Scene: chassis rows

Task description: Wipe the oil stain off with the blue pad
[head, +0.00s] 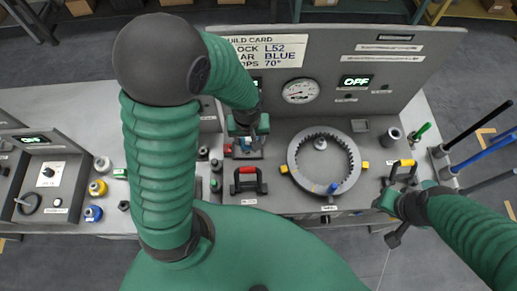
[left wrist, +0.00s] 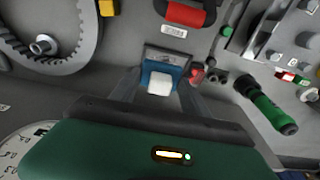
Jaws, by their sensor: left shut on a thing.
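My left gripper (head: 246,134) reaches down to the grey panel, left of the ring gear. In the left wrist view its two grey fingers (left wrist: 158,88) close around a blue pad (left wrist: 150,72) with a white block on it. The blue pad also shows small in the head view (head: 244,143), partly hidden by the gripper. I cannot tell whether it touches the surface below. My right gripper (head: 392,220) hangs at the panel's front right edge, and its jaw state is unclear. I cannot make out an oil stain.
A large toothed ring (head: 296,176) lies right of the left gripper. A red-handled part (head: 248,180) stands just in front of it. A yellow-handled part (head: 403,170) stands near the right gripper. An upright panel with a gauge (head: 299,91) rises behind. Several knobs and fittings crowd the left side.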

